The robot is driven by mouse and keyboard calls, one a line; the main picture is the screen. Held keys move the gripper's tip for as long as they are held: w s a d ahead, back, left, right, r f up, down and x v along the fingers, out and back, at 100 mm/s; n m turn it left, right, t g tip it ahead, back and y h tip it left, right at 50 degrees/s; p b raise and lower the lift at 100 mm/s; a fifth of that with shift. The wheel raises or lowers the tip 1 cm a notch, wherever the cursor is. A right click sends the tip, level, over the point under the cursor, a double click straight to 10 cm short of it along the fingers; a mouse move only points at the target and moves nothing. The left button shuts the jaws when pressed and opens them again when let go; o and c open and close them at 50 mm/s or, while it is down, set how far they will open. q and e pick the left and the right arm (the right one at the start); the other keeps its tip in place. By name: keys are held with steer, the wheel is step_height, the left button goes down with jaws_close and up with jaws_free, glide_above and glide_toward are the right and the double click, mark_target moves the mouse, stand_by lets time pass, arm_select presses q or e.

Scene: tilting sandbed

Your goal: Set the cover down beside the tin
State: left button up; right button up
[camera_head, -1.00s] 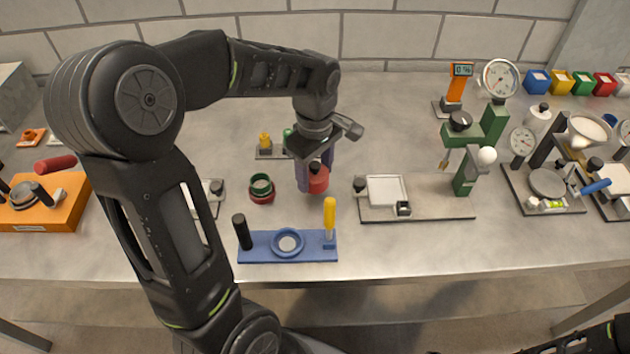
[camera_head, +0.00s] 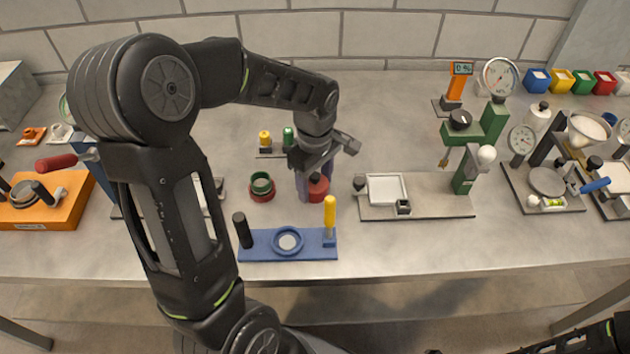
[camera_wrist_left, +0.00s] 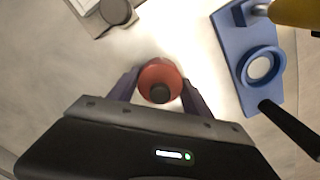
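The cover is a round red lid with a black knob (camera_head: 319,188). In the left wrist view the cover (camera_wrist_left: 158,77) sits between the two fingers, which touch its sides. My left gripper (camera_head: 313,193) points down and is shut on the cover, low over the bench; I cannot tell whether the cover touches the bench. The tin (camera_head: 262,186), green inside with a red base, stands open just left of the cover, with a small gap between them. My right gripper is not in view.
A blue fixture (camera_head: 262,246) with a ring, a black post and a yellow-handled tool stands in front. A plate with a white tray (camera_head: 386,189) lies to the right. A small stand with yellow and green pegs (camera_head: 266,154) is behind.

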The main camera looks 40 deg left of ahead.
mark_target(315, 175)
arm_select(q)
steer(key=o, duration=0.4)
steer(key=shift+r, duration=0.1)
step_height(315, 175, up, 12)
steer(key=shift+r+b, duration=0.15)
steer(key=shift+b, duration=0.25)
stand_by(0.6)
